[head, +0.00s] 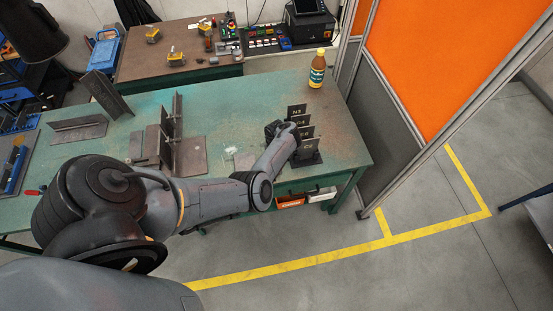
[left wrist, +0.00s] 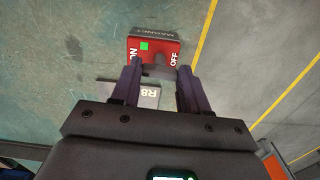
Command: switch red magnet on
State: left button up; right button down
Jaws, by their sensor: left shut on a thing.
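The red magnet (left wrist: 168,50) shows in the left wrist view, with a white "ON" at its left, a white "OFF" at its right and a green square near "ON". A dark switch knob (left wrist: 158,72) at its near side sits between the fingers of my left gripper (left wrist: 160,76), which is shut on it. In the head view my left gripper (head: 275,130) is a dark shape beside the labelled dark plates, partly hidden by my arm; I cannot make out the magnet there. My right gripper is in neither view.
Dark labelled plates (head: 308,146) stand on a rack right beside my left gripper. A grey plate marked R8 (left wrist: 148,95) lies below the magnet. A bottle (head: 317,72) stands at the back of the green table (head: 240,108). Metal pieces (head: 190,155) stand left; an orange-panelled partition (head: 425,65) is right.

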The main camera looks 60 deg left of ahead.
pick_arm(q)
jog(key=shift+n, duration=0.4)
jog(key=o, duration=1.1)
jog(key=shift+c, duration=0.2)
notch_tip(320, 180, up, 11)
jog(key=p, duration=0.3)
jog(key=shift+s+f, duration=0.15)
jog(key=shift+f, duration=0.05)
